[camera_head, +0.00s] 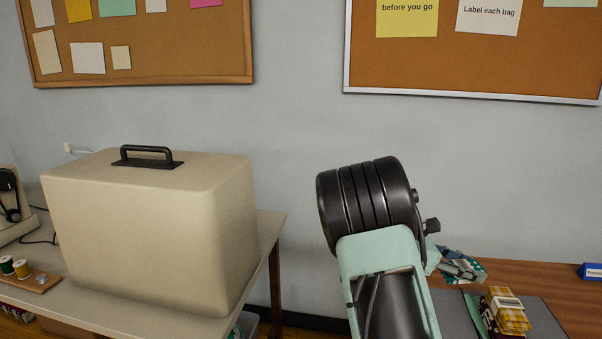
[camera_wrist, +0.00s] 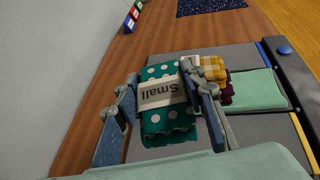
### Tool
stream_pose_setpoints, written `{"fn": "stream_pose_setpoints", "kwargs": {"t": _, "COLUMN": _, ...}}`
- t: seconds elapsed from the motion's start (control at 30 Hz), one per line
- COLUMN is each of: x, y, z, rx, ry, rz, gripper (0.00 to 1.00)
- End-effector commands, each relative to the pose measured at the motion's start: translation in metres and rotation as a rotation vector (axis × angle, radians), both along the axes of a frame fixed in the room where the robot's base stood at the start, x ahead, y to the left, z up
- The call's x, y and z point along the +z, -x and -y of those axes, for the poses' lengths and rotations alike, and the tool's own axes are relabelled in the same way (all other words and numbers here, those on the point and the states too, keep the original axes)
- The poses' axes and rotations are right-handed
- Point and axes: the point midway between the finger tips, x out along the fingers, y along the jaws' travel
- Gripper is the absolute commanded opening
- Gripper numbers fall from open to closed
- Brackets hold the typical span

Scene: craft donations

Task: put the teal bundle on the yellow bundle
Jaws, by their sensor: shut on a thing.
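The teal bundle (camera_wrist: 165,112) has white dots and a pale band reading "Small". In the wrist view it lies between the two fingers of my gripper (camera_wrist: 162,108), which is shut on it. In the head view only bits of teal show around my gripper (camera_head: 462,268). The yellow bundle (camera_wrist: 212,68) is checked with white and has a pale band. It sits just beyond the right finger in the wrist view, partly hidden. In the head view the yellow bundle (camera_head: 510,312) is at the lower right, below and right of my gripper, apart from it.
A maroon bundle (camera_wrist: 229,90) lies against the yellow one. A mint cloth (camera_wrist: 258,90) lies on the grey mat (camera_wrist: 262,125) on the wooden table (camera_head: 578,292). A large beige case (camera_head: 140,235) stands on another table at the left. Small coloured blocks (camera_wrist: 133,17) stand near the wall.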

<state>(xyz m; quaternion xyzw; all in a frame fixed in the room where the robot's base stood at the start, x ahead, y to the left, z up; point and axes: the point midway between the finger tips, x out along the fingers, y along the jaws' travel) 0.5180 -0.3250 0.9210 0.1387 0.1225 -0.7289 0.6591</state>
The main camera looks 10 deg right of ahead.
Motion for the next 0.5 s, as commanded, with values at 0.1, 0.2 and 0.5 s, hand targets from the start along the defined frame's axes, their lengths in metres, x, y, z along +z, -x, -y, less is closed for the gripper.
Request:
{"fn": "stream_pose_setpoints", "kwargs": {"t": 0.1, "x": 0.022, "y": -0.012, "z": -0.039, "rx": 0.084, "ry": 0.007, "rz": -0.003, "gripper": 0.13}}
{"fn": "stream_pose_setpoints", "kwargs": {"t": 0.2, "x": 0.031, "y": -0.019, "z": -0.072, "rx": 0.154, "ry": 0.011, "rz": -0.002, "gripper": 0.13}}
{"fn": "stream_pose_setpoints", "kwargs": {"t": 0.5, "x": 0.06, "y": -0.025, "z": -0.166, "rx": 0.365, "ry": 0.017, "rz": 0.0, "gripper": 0.13}}
